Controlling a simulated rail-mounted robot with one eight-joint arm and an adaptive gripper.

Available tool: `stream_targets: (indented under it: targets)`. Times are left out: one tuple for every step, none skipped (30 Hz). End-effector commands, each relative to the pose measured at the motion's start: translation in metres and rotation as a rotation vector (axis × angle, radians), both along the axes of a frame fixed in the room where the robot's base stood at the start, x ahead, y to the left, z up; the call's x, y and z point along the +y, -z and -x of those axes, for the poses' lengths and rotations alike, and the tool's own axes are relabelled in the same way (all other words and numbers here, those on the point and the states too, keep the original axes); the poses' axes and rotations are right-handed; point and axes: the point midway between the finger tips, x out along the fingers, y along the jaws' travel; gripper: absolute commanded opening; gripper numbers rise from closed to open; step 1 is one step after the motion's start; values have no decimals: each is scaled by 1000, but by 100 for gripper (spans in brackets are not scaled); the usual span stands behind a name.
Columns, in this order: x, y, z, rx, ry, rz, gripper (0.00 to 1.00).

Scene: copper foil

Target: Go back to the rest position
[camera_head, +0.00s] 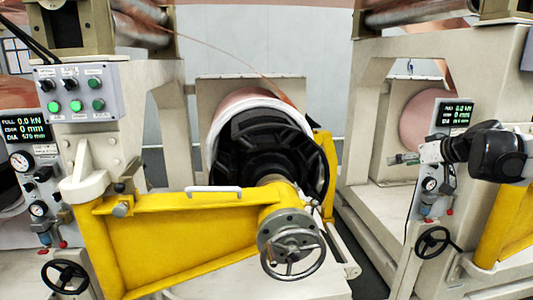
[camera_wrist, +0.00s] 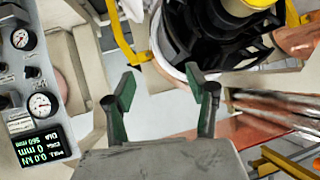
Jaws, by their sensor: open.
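My gripper (camera_head: 405,158) is at the right of the head view, on the end of my dark arm, in front of the right-hand machine and just left of its lit display. In the wrist view my gripper (camera_wrist: 160,88) has its two green-faced fingers wide apart with nothing between them. Beyond the fingertips in that view are a black spoked hub and a pale roll rim (camera_wrist: 165,62). What lies behind my arm in the head view is hidden.
A yellow swing arm (camera_head: 170,240) with a handwheel (camera_head: 292,254) crosses in front of the copper roll's black hub (camera_head: 265,155). A button box (camera_head: 75,92) is at the left. The right machine's gauge panel (camera_head: 440,185) stands close to my gripper.

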Motion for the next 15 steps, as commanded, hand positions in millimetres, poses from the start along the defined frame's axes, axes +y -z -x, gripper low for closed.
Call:
stream_targets:
  targets:
    - [21,0,14,28,-3,1,52]
    - [32,1,22,46,-1,1,52]
    - [45,3,33,69,2,2,52]
    - [55,4,42,87,5,3,52]
    - [64,6,51,103,6,6,52]
    - [76,8,63,125,12,8,52]
    - [85,10,72,142,14,10,52]
    - [93,12,81,156,20,13,52]
    - [104,15,94,177,25,16,52]
    - [111,18,104,192,30,21,52]
    - [118,20,114,206,36,24,52]
    - [128,24,127,224,43,30,52]
    - [134,27,136,237,49,32,52]
    - [141,30,146,250,55,36,52]
    - [148,35,159,266,64,43,52]
